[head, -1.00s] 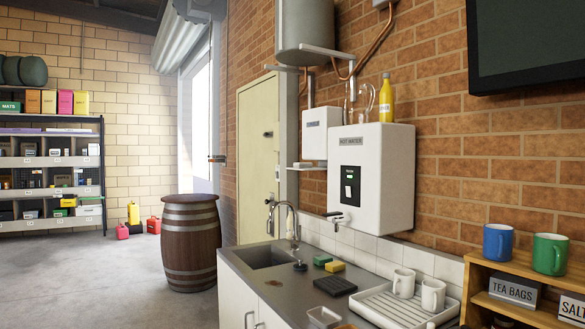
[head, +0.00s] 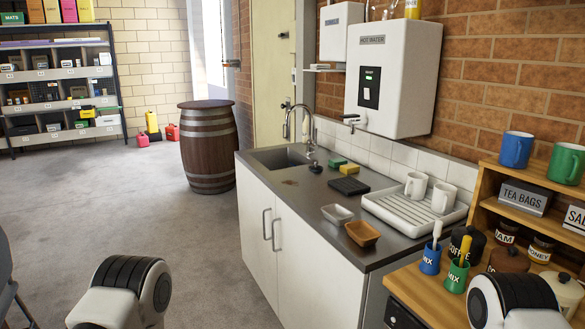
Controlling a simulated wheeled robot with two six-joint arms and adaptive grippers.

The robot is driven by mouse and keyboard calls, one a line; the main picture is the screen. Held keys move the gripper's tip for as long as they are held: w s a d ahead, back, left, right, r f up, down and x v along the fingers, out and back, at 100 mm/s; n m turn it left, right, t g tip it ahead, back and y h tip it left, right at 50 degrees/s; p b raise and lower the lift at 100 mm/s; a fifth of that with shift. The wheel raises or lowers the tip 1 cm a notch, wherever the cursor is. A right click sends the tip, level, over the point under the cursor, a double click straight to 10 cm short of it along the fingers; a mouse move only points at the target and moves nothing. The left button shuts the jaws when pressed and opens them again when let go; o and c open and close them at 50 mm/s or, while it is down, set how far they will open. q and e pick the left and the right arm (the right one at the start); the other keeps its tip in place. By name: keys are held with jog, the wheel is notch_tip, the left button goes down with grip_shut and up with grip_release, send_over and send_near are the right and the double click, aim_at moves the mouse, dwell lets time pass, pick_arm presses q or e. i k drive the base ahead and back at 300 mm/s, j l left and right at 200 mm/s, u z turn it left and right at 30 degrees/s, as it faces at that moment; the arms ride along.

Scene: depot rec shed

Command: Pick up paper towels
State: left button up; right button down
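I cannot make out any paper towels. Only rounded links of my two arms show at the bottom left and bottom right. Neither gripper is in view.
The steel counter (head: 322,203) holds a sink (head: 277,158), sponges, a white drying rack (head: 392,208) with two mugs, and two small trays. A wooden shelf unit (head: 480,255) stands right. A barrel (head: 208,147) stands beyond.

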aim_at(323, 67)
jog(key=i+j, duration=0.7)
